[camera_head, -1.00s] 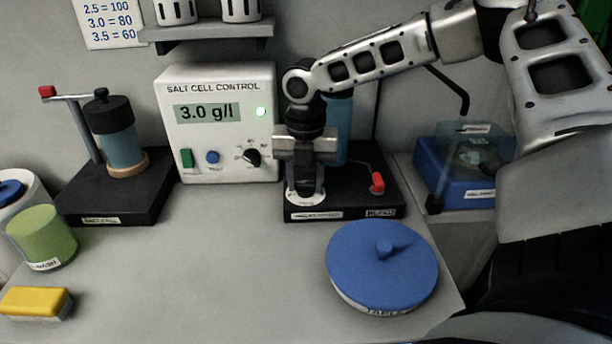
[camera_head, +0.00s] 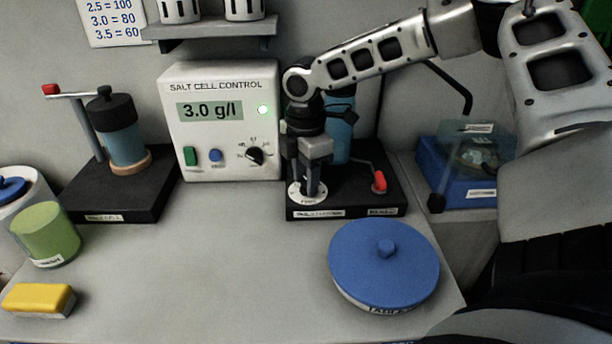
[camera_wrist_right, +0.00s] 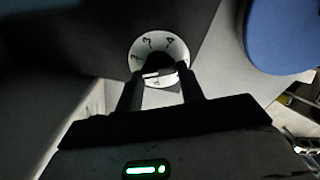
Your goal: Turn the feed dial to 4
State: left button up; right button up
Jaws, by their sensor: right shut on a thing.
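The feed dial is a round white scale with black numerals around a dark knob. In the head view the feed dial (camera_head: 297,194) sits at the front left of a black base (camera_head: 350,195). My right gripper (camera_head: 309,190) points down over it and is shut on the knob. In the right wrist view the dial (camera_wrist_right: 175,48) shows numerals including 3 and 4 on its far side. There my right gripper (camera_wrist_right: 160,82) has a finger on each side of the knob, which bears a light line. The exact setting cannot be read. My left gripper is not in view.
The salt cell control box (camera_head: 222,122) reads 3.0 g/l with a lit green lamp. A red-tipped handle (camera_head: 379,181) stands right of the dial. A blue-lidded tub (camera_head: 384,262) stands in front. A blue container (camera_head: 465,172) is at the right. The counter's middle is clear.

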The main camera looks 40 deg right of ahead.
jog(key=m, duration=0.7)
jog(key=shift+w+d+r, duration=0.1)
jog(key=shift+w+d, duration=0.05)
jog(key=shift+w, duration=0.1)
jog(key=m, duration=0.4)
jog(key=shift+b, duration=0.3)
jog(key=m, duration=0.3)
jog(key=shift+d+m, duration=0.15)
jog(key=shift+m, duration=0.25)
jog(key=m, duration=0.5)
jog(key=shift+d+b, duration=0.1)
jog(key=shift+b, duration=0.2)
jog(key=m, duration=0.5)
jog(key=shift+d+m, duration=0.1)
jog(key=shift+m, duration=0.3)
jog(key=o, duration=1)
jog(key=shift+s, duration=0.1)
